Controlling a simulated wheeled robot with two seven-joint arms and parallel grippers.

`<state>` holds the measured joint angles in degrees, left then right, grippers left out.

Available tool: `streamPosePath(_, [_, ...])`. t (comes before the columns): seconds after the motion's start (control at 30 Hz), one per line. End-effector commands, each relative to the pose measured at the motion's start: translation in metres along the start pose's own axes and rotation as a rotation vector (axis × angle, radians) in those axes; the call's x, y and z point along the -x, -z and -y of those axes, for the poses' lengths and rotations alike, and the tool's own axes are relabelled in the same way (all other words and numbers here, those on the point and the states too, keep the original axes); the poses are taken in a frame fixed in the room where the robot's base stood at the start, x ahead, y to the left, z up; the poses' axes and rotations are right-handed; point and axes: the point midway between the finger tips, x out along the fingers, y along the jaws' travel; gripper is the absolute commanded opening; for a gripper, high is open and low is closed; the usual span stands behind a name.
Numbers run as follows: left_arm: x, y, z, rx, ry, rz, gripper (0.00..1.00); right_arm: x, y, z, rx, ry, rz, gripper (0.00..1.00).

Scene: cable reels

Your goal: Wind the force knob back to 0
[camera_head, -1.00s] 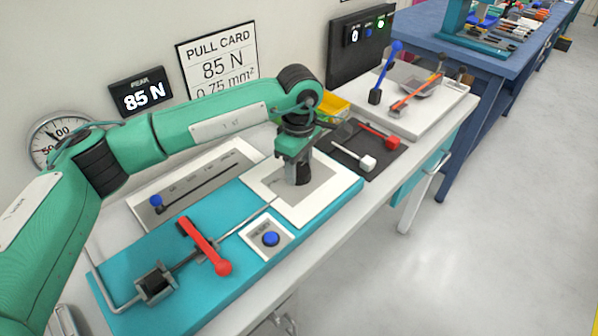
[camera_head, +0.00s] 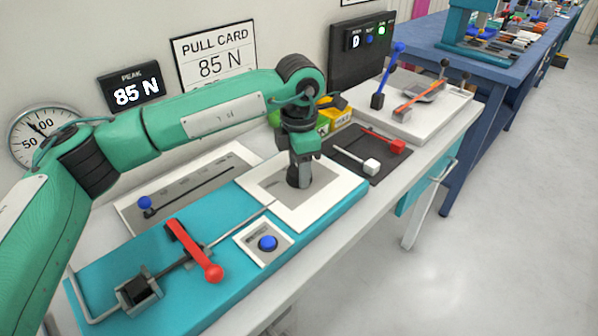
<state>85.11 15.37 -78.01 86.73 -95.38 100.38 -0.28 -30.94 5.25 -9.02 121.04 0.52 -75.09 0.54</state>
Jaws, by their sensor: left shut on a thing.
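My left gripper (camera_head: 303,150) points straight down over the white-framed grey panel (camera_head: 258,182) on the teal bench fixture (camera_head: 215,290). It is shut on the dark force knob (camera_head: 299,177), whose lower part shows just under the jaws. The knob's scale and pointer are hidden or too small to read. The round dial gauge (camera_head: 42,136) on the wall has its needle near the upper left, left of the 00 mark. The peak display (camera_head: 134,91) reads 85 N. My right gripper is not in view.
A red-handled lever (camera_head: 196,250) and a blue button (camera_head: 267,243) sit on the fixture in front. A blue-knobbed slider (camera_head: 146,205) lies behind left.

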Motion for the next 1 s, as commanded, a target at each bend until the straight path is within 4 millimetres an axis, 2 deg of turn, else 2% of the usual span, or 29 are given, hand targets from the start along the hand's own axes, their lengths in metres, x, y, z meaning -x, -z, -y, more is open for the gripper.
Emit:
streamPosePath(0.2, [-0.001, 0.000, -0.001, 0.189, -0.002, 0.002, 0.24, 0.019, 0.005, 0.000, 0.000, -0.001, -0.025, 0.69])
streamPosePath(0.5, [0.000, 0.000, -0.001, 0.374, -0.002, 0.002, 0.24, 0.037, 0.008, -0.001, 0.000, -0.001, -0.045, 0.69])
streamPosePath(1.0, [0.001, 0.000, -0.001, 0.466, -0.002, 0.002, 0.25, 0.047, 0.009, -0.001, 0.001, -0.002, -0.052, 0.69])
